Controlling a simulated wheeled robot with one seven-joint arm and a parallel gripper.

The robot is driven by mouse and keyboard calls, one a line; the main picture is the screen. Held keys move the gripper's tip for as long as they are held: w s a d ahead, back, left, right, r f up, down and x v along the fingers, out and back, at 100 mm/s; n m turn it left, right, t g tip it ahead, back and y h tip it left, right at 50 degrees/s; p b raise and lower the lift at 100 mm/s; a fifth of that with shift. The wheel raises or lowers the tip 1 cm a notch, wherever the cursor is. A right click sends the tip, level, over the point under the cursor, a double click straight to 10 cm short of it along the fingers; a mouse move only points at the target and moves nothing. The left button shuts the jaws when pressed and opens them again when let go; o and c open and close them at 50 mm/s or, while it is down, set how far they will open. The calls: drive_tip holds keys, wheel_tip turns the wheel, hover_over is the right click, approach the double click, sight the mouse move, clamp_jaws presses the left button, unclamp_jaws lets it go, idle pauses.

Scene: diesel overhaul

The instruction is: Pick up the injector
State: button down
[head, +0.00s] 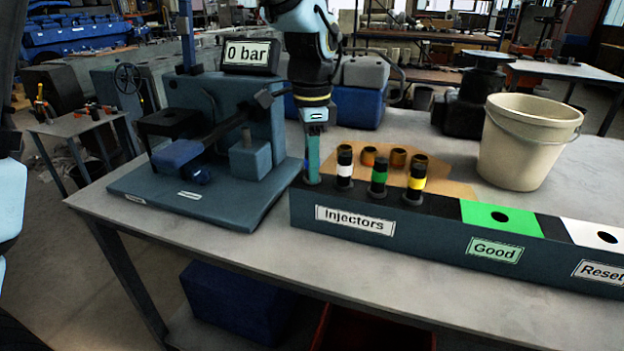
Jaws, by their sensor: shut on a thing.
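The dark blue rack (390,222) labelled "Injectors" stands on the bench. My gripper (314,150) points straight down over its leftmost slot.
A blue test stand (225,130) with a lever and a "0 bar" display (250,55) is close on the left. A cream bucket (527,145) stands back right. "Good" (494,250) and "Reset" (603,271) slots are empty.

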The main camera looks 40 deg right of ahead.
drive_tip(key=shift+r, duration=0.1)
idle(0.4)
wheel_tip(320, 180, up, 18)
drive_tip(key=b, duration=0.1)
drive_tip(key=shift+b, duration=0.4)
drive_tip(key=c, duration=1.2)
unclamp_jaws()
drive_tip(key=shift+c, duration=0.2)
clamp_jaws()
drive_tip(key=shift+p, duration=0.35)
